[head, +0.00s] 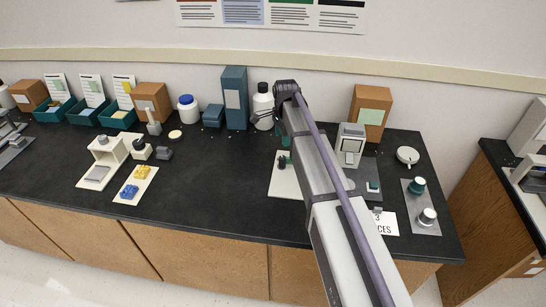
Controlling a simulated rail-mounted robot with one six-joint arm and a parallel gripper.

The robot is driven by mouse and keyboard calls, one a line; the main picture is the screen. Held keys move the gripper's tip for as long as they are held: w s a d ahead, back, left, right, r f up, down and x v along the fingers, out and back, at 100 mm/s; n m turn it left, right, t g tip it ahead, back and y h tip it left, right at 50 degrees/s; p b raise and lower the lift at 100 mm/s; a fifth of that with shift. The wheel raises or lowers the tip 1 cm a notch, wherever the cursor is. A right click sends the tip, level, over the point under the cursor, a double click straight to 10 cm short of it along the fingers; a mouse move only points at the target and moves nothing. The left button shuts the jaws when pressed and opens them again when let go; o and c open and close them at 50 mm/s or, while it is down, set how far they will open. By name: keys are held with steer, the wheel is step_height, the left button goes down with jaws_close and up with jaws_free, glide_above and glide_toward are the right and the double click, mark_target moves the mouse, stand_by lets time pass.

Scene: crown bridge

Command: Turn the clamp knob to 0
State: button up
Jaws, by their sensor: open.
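I cannot tell for sure which part is the clamp knob. A dark, green-topped fixture (283,160) stands on a white base plate (284,186) beside my arm, which hides part of it. At the right, a grey plate (421,226) carries a green knob-like part (417,186) and a white and dark one (427,217). No number or pointer is readable on any of these. My gripper (263,120) is small in view, beyond my arm's dark wrist, in front of a white bottle (263,98). It is open, with nothing seen between its fingers, and apart from these parts.
Boxes, a blue-lidded jar (188,108) and teal trays (90,113) line the wall. White stands (103,160) and a block card (136,186) sit left. The counter's middle (215,185) is clear.

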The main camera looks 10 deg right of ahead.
mark_target(282, 157)
steer(key=f+b, duration=1.1)
steer(key=shift+a+f, duration=0.1)
steer(key=shift+a, duration=0.1)
steer(key=shift+c, duration=0.3)
steer(key=c, duration=0.9)
